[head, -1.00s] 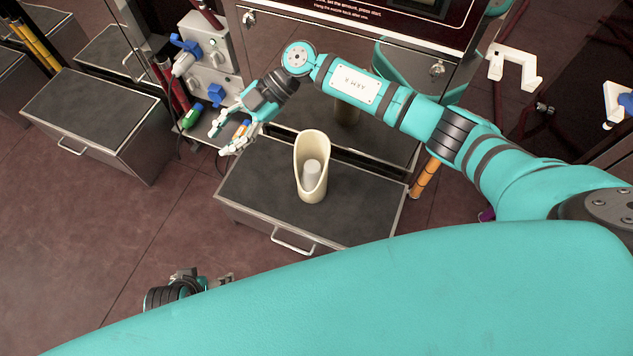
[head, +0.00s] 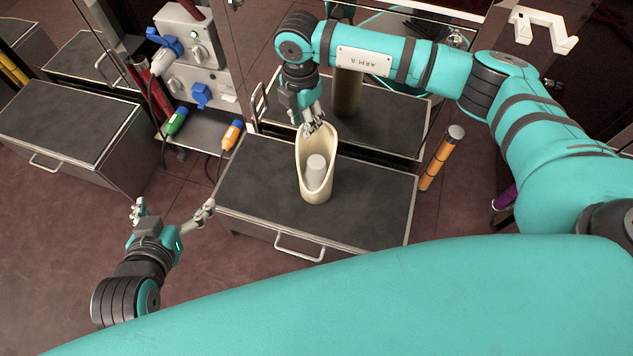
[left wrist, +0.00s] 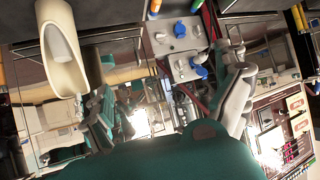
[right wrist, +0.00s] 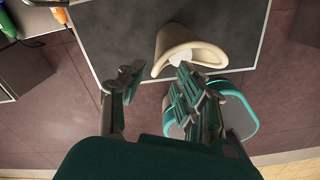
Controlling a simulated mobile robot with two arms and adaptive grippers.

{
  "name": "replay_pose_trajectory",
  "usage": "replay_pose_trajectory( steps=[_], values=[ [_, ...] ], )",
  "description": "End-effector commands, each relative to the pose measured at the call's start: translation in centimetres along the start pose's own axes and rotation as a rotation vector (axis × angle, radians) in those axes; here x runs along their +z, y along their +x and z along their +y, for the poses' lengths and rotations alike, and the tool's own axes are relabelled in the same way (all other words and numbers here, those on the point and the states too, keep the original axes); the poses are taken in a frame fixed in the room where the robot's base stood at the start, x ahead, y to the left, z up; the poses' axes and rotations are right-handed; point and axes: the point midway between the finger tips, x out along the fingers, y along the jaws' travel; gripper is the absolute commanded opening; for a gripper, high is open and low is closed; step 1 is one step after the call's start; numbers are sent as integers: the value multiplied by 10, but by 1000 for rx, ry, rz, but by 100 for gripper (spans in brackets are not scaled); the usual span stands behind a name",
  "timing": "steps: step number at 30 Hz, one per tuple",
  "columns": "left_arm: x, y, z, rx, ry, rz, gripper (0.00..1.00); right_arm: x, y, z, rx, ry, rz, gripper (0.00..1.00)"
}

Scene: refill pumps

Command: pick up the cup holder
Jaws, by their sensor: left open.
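The cup holder (head: 301,165) is a cream, slant-cut tube with a pale grey cylinder inside. It stands upright on the dark top of a low metal drawer box (head: 370,210). My right gripper (head: 313,124) is at its high back rim, from the far side. In the right wrist view the fingers (right wrist: 157,80) are apart, with the holder's rim (right wrist: 190,38) close to the right-hand finger; I cannot tell if they touch. My left gripper (head: 173,208) is open and empty, left of the box; the holder also shows in the left wrist view (left wrist: 68,70).
A grey socket panel (head: 190,60) with blue, green and orange plugs stands at the back left. Another drawer box (head: 65,120) is at the left. An orange post (head: 441,158) rises right of the box. A mirror-like panel is behind the box.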

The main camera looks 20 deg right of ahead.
Motion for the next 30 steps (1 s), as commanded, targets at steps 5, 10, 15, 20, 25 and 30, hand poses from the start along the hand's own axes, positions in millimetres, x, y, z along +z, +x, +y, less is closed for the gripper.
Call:
replay_pose_trajectory(
  steps=[5, 10, 15, 20, 25, 30],
  values=[
    [-17, 3, 3, 6, 0, 93, 100, 0, 17, 0, -1, 0, 0, 33],
    [-29, 4, 4, 10, 1, 158, 100, 0, 28, 0, 0, 0, 1, 33],
    [-58, 3, 8, 19, 0, 320, 100, -1, 55, 0, -2, 1, 2, 33],
    [-81, -3, 12, 27, -1, 443, 100, 0, 72, 0, 0, 0, 1, 33],
    [-89, -6, 13, 29, -1, 484, 100, 0, 76, 0, 1, -1, 1, 33],
    [-89, -6, 13, 29, -1, 482, 100, 0, 76, 0, 1, -1, 1, 32]
  ],
)
